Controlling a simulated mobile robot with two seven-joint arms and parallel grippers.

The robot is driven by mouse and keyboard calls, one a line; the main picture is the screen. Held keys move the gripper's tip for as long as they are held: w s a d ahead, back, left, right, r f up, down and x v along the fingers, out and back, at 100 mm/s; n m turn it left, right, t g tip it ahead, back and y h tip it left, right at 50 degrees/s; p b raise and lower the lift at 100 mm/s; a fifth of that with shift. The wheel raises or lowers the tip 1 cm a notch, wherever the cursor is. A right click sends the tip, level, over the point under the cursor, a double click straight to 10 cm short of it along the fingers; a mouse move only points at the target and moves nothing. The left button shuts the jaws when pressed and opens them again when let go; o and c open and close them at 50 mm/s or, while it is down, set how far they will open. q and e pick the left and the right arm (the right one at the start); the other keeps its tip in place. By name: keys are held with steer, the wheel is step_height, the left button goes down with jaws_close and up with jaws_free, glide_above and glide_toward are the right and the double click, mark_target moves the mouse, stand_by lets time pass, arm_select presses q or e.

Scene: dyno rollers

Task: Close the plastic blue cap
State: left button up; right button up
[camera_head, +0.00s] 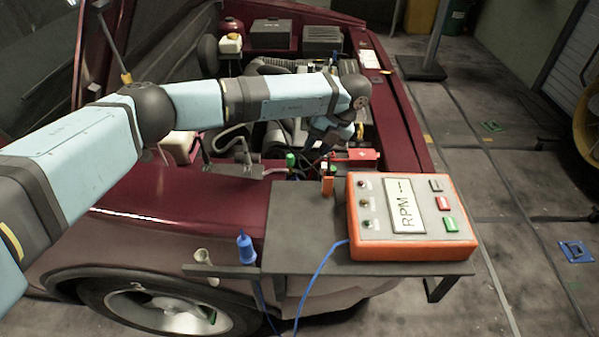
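My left arm reaches across from the left over the open engine bay. Its dark gripper (322,145) points down among the engine parts near a red box (355,156). The fingers are small and dark against the engine, so I cannot tell whether they are open or shut. I cannot clearly make out a plastic blue cap; the engine parts below and behind the gripper are partly hidden by my arm. A small blue piece (338,57) shows behind the arm at the far side of the bay. My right gripper is not in view.
An orange RPM box (410,252) sits on a grey tray (305,235) at the car's front edge. A blue plug (246,247) stands in the tray's side holder, and a blue cable (318,272) runs to the box. The raised hood (84,50) is at left.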

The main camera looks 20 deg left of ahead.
mark_target(296, 176)
arm_select(q)
steer(key=x, duration=1)
steer(key=shift+f, duration=0.2)
jaws_close()
